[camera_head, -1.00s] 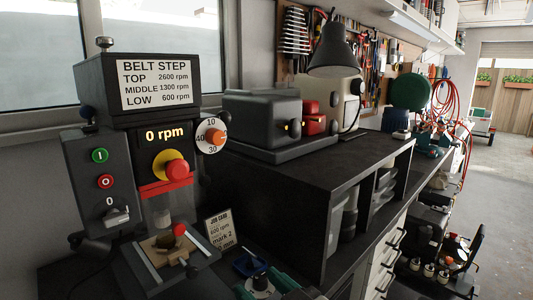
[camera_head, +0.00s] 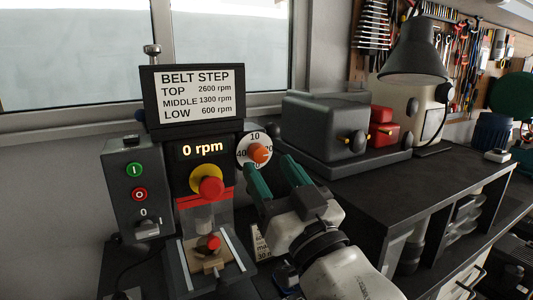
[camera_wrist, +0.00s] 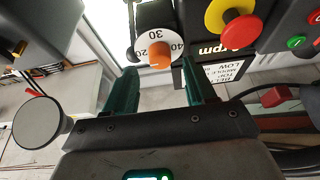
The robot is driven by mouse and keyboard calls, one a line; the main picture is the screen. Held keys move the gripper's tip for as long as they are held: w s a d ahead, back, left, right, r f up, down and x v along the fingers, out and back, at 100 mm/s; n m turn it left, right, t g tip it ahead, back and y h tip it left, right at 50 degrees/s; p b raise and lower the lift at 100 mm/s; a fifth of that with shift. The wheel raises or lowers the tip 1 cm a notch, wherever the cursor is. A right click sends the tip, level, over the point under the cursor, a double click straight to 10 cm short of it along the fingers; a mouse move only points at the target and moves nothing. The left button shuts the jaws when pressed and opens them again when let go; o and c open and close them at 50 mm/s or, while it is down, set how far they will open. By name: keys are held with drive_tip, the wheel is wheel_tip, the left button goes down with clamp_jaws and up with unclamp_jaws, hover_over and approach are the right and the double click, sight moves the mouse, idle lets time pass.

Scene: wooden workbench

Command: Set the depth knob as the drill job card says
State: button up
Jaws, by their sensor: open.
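The depth knob (camera_head: 258,152) is an orange knob on a white numbered dial at the right side of the drill head (camera_head: 192,165). It also shows in the wrist view (camera_wrist: 159,54), where 20, 30 and 40 are readable on the dial. My gripper (camera_head: 268,176) is open, with its green fingers apart and pointing at the knob. The knob appears between the fingertip lines in the wrist view; I cannot tell that they touch it. The job card (camera_head: 260,243) stands below, mostly hidden behind my gripper, and its text is too small to read fully.
The display (camera_head: 202,147) reads 0 rpm. A red and yellow stop button (camera_head: 209,187) sits left of my gripper. A switch box (camera_head: 140,190) is further left. The belt step sign (camera_head: 196,92) is above. A dark grey machine (camera_head: 322,130) stands on the bench to the right.

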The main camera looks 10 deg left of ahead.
sight(258, 153)
drive_tip(key=shift+x, duration=1.45)
clamp_jaws()
